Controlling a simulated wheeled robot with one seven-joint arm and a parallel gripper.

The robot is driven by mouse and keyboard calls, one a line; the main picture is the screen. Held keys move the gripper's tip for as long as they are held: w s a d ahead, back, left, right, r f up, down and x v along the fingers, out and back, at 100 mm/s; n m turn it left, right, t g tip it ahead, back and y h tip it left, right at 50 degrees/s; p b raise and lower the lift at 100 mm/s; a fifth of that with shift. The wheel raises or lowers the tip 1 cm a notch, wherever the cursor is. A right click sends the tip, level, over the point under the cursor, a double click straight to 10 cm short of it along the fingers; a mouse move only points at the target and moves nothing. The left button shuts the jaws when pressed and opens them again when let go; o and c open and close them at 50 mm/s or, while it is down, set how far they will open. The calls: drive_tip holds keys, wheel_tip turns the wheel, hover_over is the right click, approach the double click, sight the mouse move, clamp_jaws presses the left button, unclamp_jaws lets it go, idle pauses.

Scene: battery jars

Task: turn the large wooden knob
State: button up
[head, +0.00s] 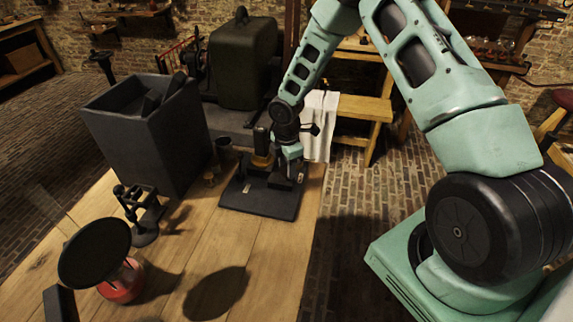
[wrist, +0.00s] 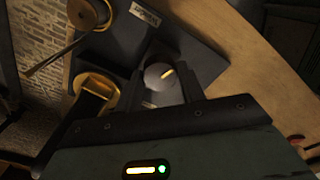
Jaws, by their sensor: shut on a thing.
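A dark board (head: 258,203) lies flat at the far edge of the wooden table. My gripper (head: 291,181) points down over its right part. In the wrist view, my gripper (wrist: 160,90) has one finger on each side of a round grey knob (wrist: 155,78) with a yellow pointer mark, and is shut on it. I cannot tell from the surface whether the held knob is wooden. My fingers hide part of its sides.
A brass-coloured ring part (wrist: 96,82) stands close beside my left finger. A large dark box (head: 145,135) stands left of the board. A small black stand (head: 142,215) and a red-based round-topped object (head: 95,253) are nearer. Bare table (head: 265,245) lies in front.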

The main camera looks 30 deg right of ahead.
drive_tip(key=shift+n, duration=0.3)
drive_tip(key=o, duration=1)
wheel_tip(320, 180, up, 18)
drive_tip(key=shift+f+b, duration=0.25)
drive_tip(key=shift+b, duration=0.8)
drive_tip(key=s+a+r+m, duration=0.2)
drive_tip(key=s+a+r, duration=0.1)
drive_tip(key=s+a, duration=0.5)
drive_tip(key=s+a+r+m, duration=0.3)
drive_tip(key=s+a, duration=0.4)
drive_tip(key=a, duration=0.2)
drive_tip(key=s+a+m, duration=0.1)
drive_tip(key=s+m, duration=0.1)
drive_tip(key=s, duration=0.3)
drive_tip(key=s+a+m, duration=0.1)
drive_tip(key=s, duration=0.5)
drive_tip(key=s+a+r+m, duration=0.1)
drive_tip(key=s+m, duration=0.1)
drive_tip(key=s, duration=0.3)
drive_tip(key=shift+s+a+m+y, duration=0.15)
drive_tip(key=shift+a+m+y, duration=0.1)
drive_tip(key=shift+m+y, duration=0.05)
